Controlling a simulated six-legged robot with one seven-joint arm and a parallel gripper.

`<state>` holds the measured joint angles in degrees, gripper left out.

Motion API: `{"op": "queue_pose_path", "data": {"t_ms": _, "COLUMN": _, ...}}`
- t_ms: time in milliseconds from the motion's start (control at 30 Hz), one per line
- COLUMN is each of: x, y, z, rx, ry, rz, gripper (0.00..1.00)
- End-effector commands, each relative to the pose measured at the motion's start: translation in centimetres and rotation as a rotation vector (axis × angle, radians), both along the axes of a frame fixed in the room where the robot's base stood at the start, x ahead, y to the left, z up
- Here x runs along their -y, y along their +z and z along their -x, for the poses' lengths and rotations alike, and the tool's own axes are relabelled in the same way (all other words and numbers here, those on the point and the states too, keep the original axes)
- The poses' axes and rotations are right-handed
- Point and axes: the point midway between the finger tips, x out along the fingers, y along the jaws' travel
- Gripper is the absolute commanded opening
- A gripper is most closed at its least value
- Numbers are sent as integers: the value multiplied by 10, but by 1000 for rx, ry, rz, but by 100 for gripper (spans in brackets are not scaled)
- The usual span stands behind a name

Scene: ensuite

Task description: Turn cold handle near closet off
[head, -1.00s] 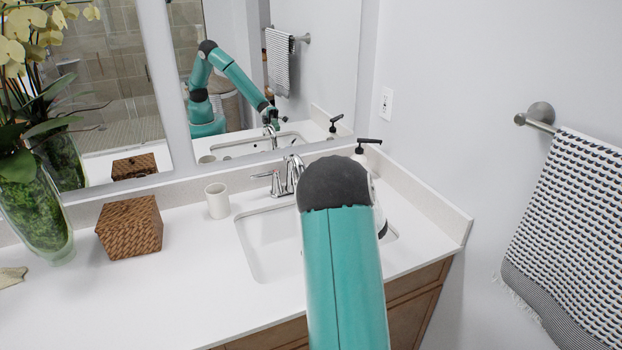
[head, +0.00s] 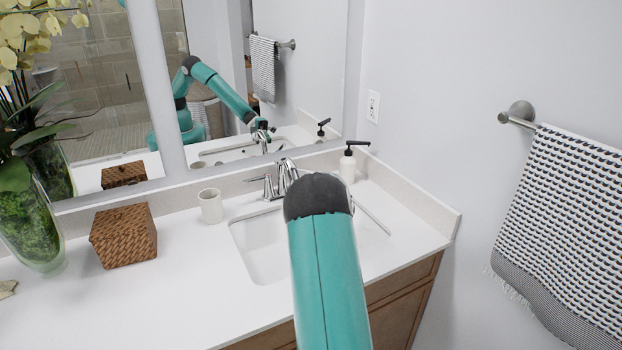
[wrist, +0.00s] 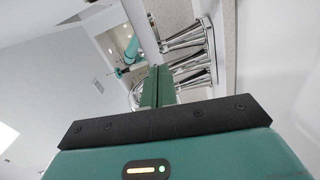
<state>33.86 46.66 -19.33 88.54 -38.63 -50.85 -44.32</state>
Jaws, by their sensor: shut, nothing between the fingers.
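The chrome faucet (head: 286,176) stands behind the sink, with its left lever handle (head: 267,187) in sight. My arm hides the right side of the faucet in the head view. In the wrist view, the chrome faucet parts (wrist: 187,40) appear sideways, to the right of and beyond my fingers. My gripper (wrist: 157,72) is shut and empty, its green fingers close beside the chrome parts. I cannot tell whether they touch, nor which handle is the cold one. In the head view, the gripper itself is hidden behind my arm, though the mirror reflects the arm near the faucet.
The white sink (head: 246,258) lies below the faucet. A soap dispenser (head: 347,168) stands to the right, a white cup (head: 210,206) and woven box (head: 124,238) to the left. The mirror (head: 310,70) rises behind. A towel (head: 560,220) hangs on the right wall.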

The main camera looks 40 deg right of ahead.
Motion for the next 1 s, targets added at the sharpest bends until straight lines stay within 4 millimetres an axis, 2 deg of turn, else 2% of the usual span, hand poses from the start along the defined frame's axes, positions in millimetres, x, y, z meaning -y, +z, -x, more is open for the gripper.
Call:
{"op": "queue_pose_path", "data": {"t_ms": 67, "x": 5, "y": -3, "z": -14, "rx": -1, "ry": 1, "rz": 2, "gripper": 0}}
{"op": "queue_pose_path", "data": {"t_ms": 200, "x": 23, "y": -6, "z": -21, "rx": -1, "ry": 1, "rz": 2, "gripper": 0}}
{"op": "queue_pose_path", "data": {"t_ms": 367, "x": 33, "y": -8, "z": -27, "rx": -1, "ry": 1, "rz": 1, "gripper": 0}}
{"op": "queue_pose_path", "data": {"t_ms": 1000, "x": 35, "y": -8, "z": -26, "rx": -1, "ry": 3, "rz": 0, "gripper": 0}}
